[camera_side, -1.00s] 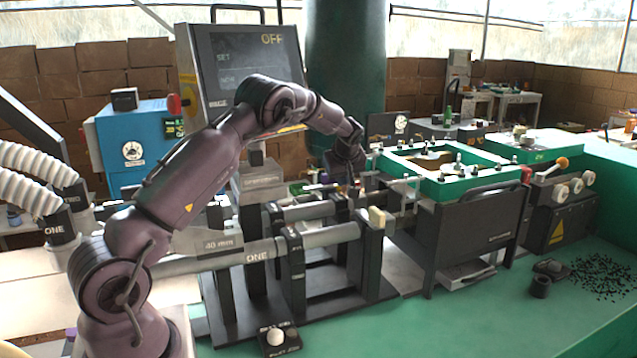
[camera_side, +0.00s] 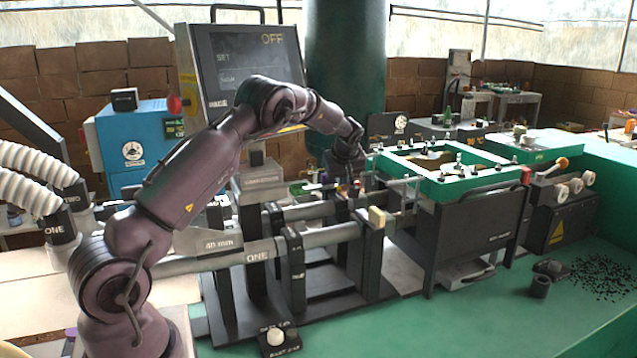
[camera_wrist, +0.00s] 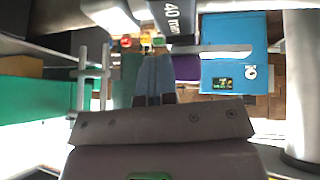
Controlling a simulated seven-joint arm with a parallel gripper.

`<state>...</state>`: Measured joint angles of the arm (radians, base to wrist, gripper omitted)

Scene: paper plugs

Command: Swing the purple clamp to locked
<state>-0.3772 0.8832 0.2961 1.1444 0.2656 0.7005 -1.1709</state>
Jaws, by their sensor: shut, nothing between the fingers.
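The purple clamp (camera_wrist: 186,68) shows in the wrist view as a small purple block just right of my fingers, below a pale grey bar. Whether my fingers touch it is unclear. My gripper (camera_wrist: 154,62) is shut and empty, its two bluish-grey fingers side by side. In the side view my gripper (camera_side: 350,182) is low at the far side of the tube rack, largely hidden by my wrist and the fittings. The clamp is too small there to make out its position clearly.
Grey tubes (camera_side: 330,236) on dark upright stands lie in front of my gripper. A green-topped machine (camera_side: 492,183) stands close on the right. A blue box (camera_side: 126,134) and a screen (camera_side: 240,62) stand behind my arm. Small red and yellow fittings (camera_wrist: 146,41) sit beyond my fingertips.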

